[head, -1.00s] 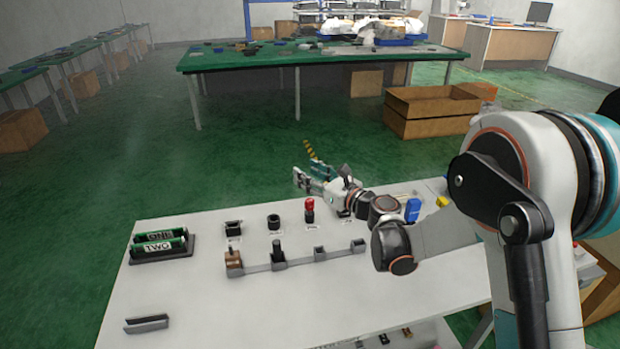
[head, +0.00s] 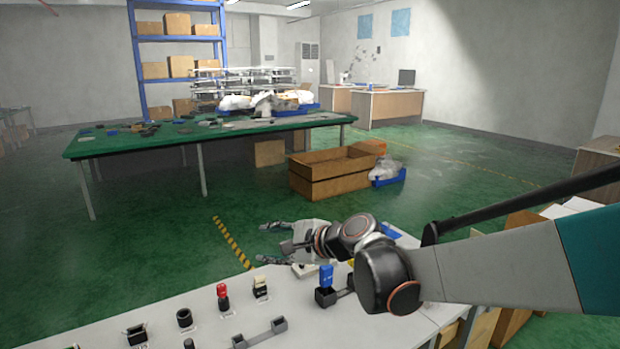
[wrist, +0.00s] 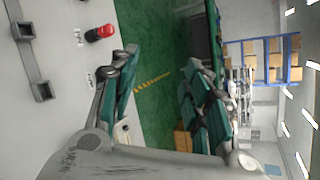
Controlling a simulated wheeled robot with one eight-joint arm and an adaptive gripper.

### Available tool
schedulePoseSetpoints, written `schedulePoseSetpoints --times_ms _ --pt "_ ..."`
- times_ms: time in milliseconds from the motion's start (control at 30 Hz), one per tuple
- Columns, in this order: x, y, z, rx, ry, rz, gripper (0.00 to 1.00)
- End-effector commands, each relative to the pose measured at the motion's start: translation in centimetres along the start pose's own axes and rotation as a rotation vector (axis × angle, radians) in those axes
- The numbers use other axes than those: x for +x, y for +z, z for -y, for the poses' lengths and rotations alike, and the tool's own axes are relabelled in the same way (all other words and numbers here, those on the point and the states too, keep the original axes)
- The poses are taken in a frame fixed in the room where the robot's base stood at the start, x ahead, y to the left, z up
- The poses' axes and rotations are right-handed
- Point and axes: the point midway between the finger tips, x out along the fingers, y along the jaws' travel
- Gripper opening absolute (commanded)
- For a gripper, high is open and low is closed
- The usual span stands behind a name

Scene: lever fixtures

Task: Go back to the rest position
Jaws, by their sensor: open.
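My gripper (head: 265,243) is open and empty, pointing left in the head view. It hangs near the back edge of the white table (head: 262,314), higher than the fixtures and apart from them. In the wrist view my gripper (wrist: 160,62) shows two spread green-and-grey fingers with only green floor between them. A red-topped lever fixture (head: 222,293) stands upright on the table to the left of the arm. It also shows in the wrist view (wrist: 100,33).
A blue-topped piece (head: 326,277) stands in a black holder close by my arm. Black sockets (head: 184,318) line the table. A green table (head: 110,145) and a brown crate (head: 330,178) stand farther back. Open floor lies between.

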Motion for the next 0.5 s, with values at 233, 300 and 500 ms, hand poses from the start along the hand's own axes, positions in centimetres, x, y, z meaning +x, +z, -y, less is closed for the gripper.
schedulePoseSetpoints --times_ms 233,300,500 --pt "-9.2 -1.4 -2.4 -0.375 0.122 -0.166 0.44" --pt "-11.8 -1.8 -3.4 -0.479 0.167 -0.209 0.44" --pt "-19.0 -3.2 -7.0 -0.765 0.323 -0.317 0.44"
